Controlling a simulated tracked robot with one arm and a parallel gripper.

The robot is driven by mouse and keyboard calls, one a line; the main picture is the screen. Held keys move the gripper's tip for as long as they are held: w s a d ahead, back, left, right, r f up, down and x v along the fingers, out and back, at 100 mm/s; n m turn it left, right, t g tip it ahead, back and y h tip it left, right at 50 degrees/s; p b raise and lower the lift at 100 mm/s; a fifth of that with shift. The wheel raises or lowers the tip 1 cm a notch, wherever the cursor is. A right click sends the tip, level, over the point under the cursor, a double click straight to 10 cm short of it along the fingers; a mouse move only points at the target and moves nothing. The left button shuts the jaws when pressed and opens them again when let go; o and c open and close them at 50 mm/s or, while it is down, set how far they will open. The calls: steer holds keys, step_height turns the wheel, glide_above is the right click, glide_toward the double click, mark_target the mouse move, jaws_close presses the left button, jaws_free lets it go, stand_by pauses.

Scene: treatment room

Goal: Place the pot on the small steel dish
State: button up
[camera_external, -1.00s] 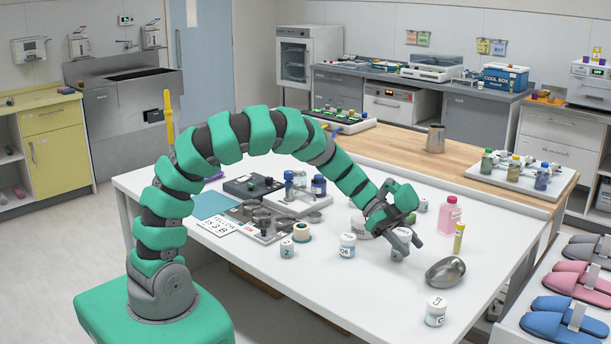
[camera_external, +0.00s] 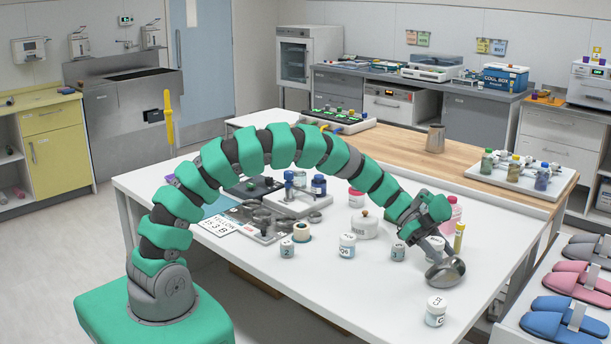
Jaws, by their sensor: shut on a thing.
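My gripper (camera_external: 434,252) is shut on a small white pot (camera_external: 435,243), which is partly hidden by the fingers. It holds the pot at the back left edge of the small steel dish (camera_external: 446,273), a shallow oval bowl near the table's right side. The fingers and the pot overlap the dish's rim in this view. I cannot tell whether the pot touches the dish or hangs above it.
Other labelled white pots stand close by: one (camera_external: 397,249) left of my gripper, another (camera_external: 347,246) further left, one (camera_external: 435,312) in front. A lidded white container (camera_external: 364,225), pink bottle (camera_external: 453,212) and yellow tube (camera_external: 459,236) are behind. The table's front right is mostly clear.

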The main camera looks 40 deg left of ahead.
steer(key=shift+w+d+f, duration=0.15)
steer(key=shift+w+d, duration=0.85)
steer(key=shift+w, duration=0.3)
steer(key=shift+w+d+f, duration=0.1)
steer(key=shift+w+d, duration=0.85)
steer(key=shift+w, duration=0.35)
steer(key=shift+f+b, duration=0.45)
steer(key=shift+f, duration=1.3)
steer(key=shift+f, duration=0.15)
steer(key=o, duration=1)
steer(key=shift+c, duration=0.2)
steer(key=shift+a+r, duration=0.15)
steer(key=shift+r, duration=0.05)
steer(key=p+v, duration=0.1)
steer(key=v, duration=1)
steer(key=shift+a+r+p, duration=0.2)
steer(key=shift+a+p, duration=0.1)
steer(key=shift+a, duration=0.05)
